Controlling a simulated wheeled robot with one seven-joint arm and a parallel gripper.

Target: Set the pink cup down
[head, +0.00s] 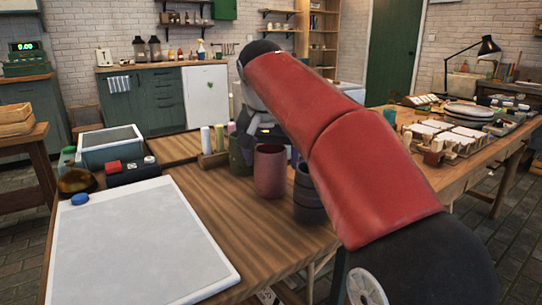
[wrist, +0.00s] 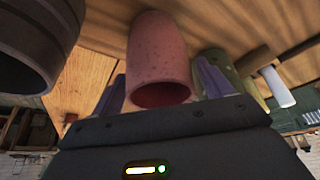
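The pink cup (head: 270,172) is upright at the right part of the wooden table in the head view. I cannot tell whether its base touches the table or hangs just above it. In the wrist view the pink cup (wrist: 160,50) is seen upside down, its open rim towards my palm. In the head view my red arm hides most of the gripper.
A dark ribbed cup (head: 307,195) stands close to the right of the pink cup, and a green cup (head: 241,155) stands behind it to the left. A large white board (head: 140,245) covers the table's left front. Bare wood (head: 215,190) lies between board and cups.

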